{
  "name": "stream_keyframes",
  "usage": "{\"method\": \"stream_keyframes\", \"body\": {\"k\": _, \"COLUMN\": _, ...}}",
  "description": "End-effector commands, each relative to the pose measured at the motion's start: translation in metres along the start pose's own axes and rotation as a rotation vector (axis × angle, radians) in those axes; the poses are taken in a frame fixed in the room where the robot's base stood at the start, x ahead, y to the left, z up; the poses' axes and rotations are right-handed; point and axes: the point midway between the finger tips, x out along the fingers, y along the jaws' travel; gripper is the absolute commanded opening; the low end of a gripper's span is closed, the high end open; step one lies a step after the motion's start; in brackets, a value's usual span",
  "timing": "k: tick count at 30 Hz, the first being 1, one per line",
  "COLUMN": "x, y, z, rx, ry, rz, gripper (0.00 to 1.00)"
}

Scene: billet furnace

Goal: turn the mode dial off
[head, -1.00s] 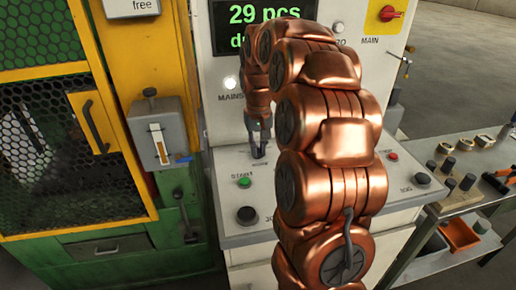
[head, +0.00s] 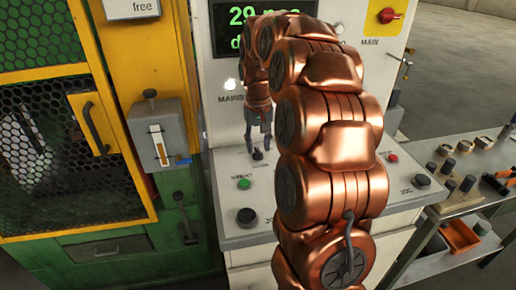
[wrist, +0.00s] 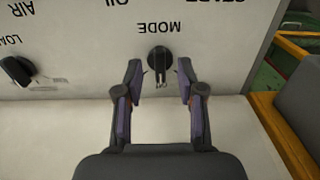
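The mode dial (wrist: 159,60) is a round black knob on the pale panel, below the upside-down word MODE in the wrist view. A lighter bar on it points toward the bottom of that picture. The dial also shows as a small dark knob in the head view (head: 257,155). My gripper (wrist: 159,78) is open and empty, with one finger on each side of the dial and a gap on both sides. In the head view my gripper (head: 258,150) points down just above the dial. The dial's position labels are not readable.
Left of the dial in the wrist view is another black knob (wrist: 15,71) near AIR. In the head view, a green button (head: 244,184) and a black knob (head: 247,217) sit nearer the panel's front. A red MAIN switch (head: 389,15) is at upper right.

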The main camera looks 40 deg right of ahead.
Motion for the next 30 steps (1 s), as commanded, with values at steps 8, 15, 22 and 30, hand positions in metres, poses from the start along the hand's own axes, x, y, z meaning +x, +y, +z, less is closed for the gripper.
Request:
{"method": "stream_keyframes", "body": {"k": 8, "x": -0.047, "y": 0.0, "z": -0.002, "rx": 0.001, "ry": 0.008, "rz": 0.0, "gripper": 0.39}}
{"method": "stream_keyframes", "body": {"k": 15, "x": -0.079, "y": 0.0, "z": -0.002, "rx": 0.001, "ry": 0.006, "rz": 0.0, "gripper": 0.39}}
{"method": "stream_keyframes", "body": {"k": 22, "x": -0.093, "y": 0.0, "z": -0.001, "rx": 0.0, "ry": 0.002, "rz": 0.0, "gripper": 0.39}}
{"method": "stream_keyframes", "body": {"k": 30, "x": -0.097, "y": 0.0, "z": -0.001, "rx": 0.0, "ry": 0.003, "rz": 0.0, "gripper": 0.39}}
